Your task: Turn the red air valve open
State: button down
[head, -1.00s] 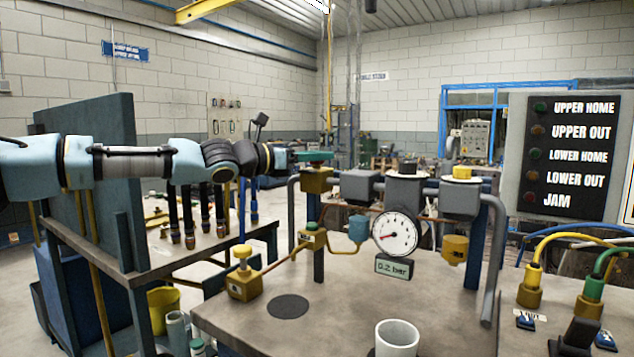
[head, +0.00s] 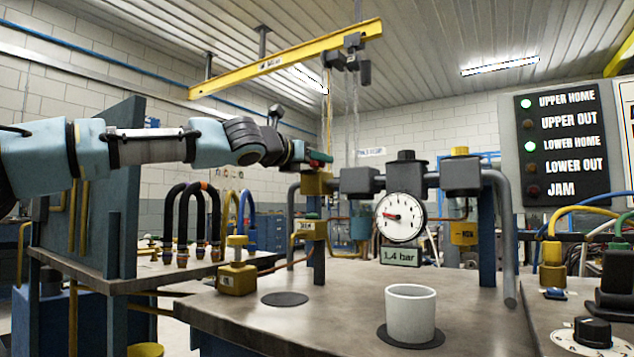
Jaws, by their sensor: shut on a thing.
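The red air valve handle (head: 320,157) sits on top of a brass valve body (head: 317,184) at the left end of the grey pipe row. A green part shows beside the red; I cannot tell whether it belongs to the handle. My gripper (head: 306,156) reaches in from the left and is shut on the handle; its fingertips are small and partly hidden. The round gauge (head: 400,217) has a red needle, and the display (head: 401,257) below it reads 1.4 bar. On the panel (head: 562,147), UPPER HOME and LOWER HOME are lit bright.
A white cup (head: 410,312) stands on a dark disc on the bench. A brass block with a yellow knob (head: 237,275) stands at the bench's left, near an empty dark disc (head: 285,299). Looped hoses (head: 193,220) rise below my arm. A black dial (head: 592,332) is at right.

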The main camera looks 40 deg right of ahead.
jog(key=shift+s+f+n+t+y+b, duration=0.2)
jog(key=shift+n+t+b, duration=0.3)
jog(key=shift+t+b, duration=0.4)
jog(key=shift+w+f+n+t+y+b, duration=0.1)
jog(key=shift+n+t+y+b, duration=0.35)
jog(key=shift+b, duration=0.75)
jog(key=n+t+b, duration=0.1)
jog(key=n+t+y+b, duration=0.1)
jog(key=t, duration=0.1)
jog(key=shift+s+r+b, duration=0.15)
jog(key=shift+r+b, duration=0.05)
jog(key=shift+b, duration=0.1)
jog(key=n+t+y, duration=0.2)
jog(key=t, duration=0.1)
jog(key=shift+r+n+y, duration=0.2)
jog(key=shift+n+y, duration=0.05)
jog(key=shift+n, duration=0.1)
jog(key=shift+w+n+t+y+p, duration=0.2)
jog(key=shift+n+t+y+p, duration=0.25)
jog(key=shift+n+t+y, duration=1.2)
jog(key=shift+y, duration=0.35)
jog(key=shift+w, duration=0.1)
jog(key=shift+c, duration=2.2)
grip_release()
jog(key=shift+f, duration=0.1)
